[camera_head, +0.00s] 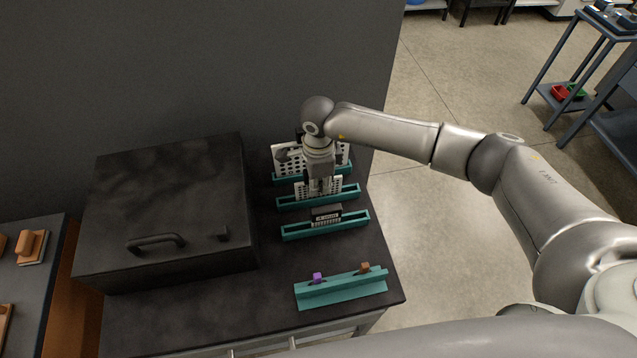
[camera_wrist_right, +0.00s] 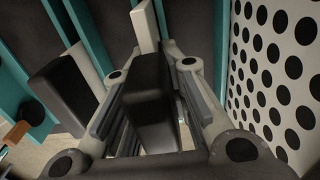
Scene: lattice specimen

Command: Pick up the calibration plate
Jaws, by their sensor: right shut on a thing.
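Dotted white plates stand in teal racks on the dark counter. A large plate with black dots (camera_head: 283,158) is in the back rack; it fills the right of the right wrist view (camera_wrist_right: 280,70). A smaller dotted plate (camera_head: 302,189) is at the middle rack. I cannot tell which is the calibration plate. My right gripper (camera_head: 321,184) points down over the middle rack, shut on the dark block (camera_wrist_right: 148,100) of the smaller plate. It hides part of both plates. Whether the smaller plate is seated or lifted is unclear. My left gripper is not in view.
The front rack (camera_head: 300,232) holds a piece with a dark block (camera_head: 326,210). A teal holder (camera_head: 340,290) with purple and brown tabs stands nearer. A black lidded box (camera_head: 170,200) is at left. A grey wall (camera_head: 220,60) rises behind.

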